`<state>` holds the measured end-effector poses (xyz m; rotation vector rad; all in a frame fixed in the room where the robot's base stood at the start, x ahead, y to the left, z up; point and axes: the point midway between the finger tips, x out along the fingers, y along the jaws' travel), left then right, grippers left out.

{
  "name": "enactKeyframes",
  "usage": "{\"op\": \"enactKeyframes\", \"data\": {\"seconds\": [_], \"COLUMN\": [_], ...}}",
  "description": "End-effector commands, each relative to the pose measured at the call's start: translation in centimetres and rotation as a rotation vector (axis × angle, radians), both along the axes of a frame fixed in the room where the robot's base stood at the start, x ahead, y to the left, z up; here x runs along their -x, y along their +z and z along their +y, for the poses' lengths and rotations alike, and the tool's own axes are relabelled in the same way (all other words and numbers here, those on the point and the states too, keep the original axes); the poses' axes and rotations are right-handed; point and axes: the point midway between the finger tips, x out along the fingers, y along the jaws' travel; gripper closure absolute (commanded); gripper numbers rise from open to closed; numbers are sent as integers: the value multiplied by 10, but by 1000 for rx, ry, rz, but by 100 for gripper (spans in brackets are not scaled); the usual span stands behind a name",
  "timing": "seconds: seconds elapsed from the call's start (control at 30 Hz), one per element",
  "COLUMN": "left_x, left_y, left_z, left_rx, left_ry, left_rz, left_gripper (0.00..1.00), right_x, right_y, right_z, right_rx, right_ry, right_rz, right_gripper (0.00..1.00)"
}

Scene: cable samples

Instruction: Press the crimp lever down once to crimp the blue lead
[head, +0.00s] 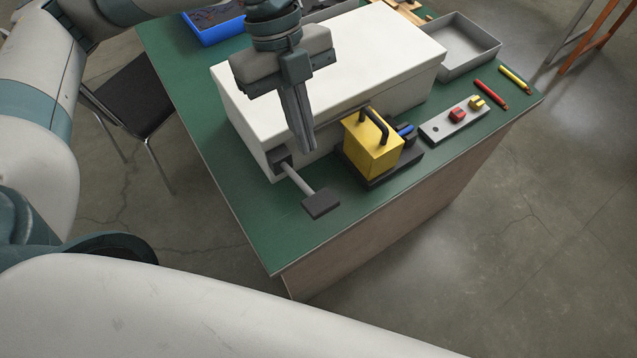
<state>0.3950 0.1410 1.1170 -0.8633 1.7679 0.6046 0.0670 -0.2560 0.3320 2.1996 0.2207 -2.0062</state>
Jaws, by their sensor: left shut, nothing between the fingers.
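The crimp lever is a light rod with a dark grey pad (321,203), sticking out from the near side of the white box (330,55). Its rod slopes down toward the pad. My left gripper (306,148) is shut and empty, pointing down. Its tips appear above the lever and apart from it, by the box's front edge. A blue piece (405,129), likely the blue lead, shows partly behind a yellow block (372,150) with a black handle; the rest is hidden. My right gripper is not in view.
A grey strip (440,129) with red and yellow pieces lies right of the yellow block. A red lead (490,94) and a yellow lead (514,79) lie beyond it. A grey tray (488,57) and a blue bin (215,33) stand at the back. The table's front-left corner is clear.

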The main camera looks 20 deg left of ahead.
Motion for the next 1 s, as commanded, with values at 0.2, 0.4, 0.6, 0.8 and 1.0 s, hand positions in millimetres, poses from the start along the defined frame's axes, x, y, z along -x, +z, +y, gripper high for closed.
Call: {"op": "enactKeyframes", "data": {"seconds": [0.2, 0.4, 0.6, 0.8, 1.0], "left_x": [9, 16, 22, 25, 25], "left_y": [-31, -65, -92, -108, -112], "left_z": [-9, -19, -27, -32, -33], "left_rx": [-1, -1, 0, 1, 2], "left_ry": [-2, -2, 0, 0, 0], "left_rz": [6, 6, 4, 2, 0], "left_gripper": [100, 100, 100, 100, 100], "right_x": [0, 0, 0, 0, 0], "right_y": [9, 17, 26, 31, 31], "right_z": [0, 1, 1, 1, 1], "right_rx": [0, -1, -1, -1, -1], "right_ry": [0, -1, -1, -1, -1], "right_rz": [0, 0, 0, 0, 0], "right_gripper": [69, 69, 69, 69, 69]}}
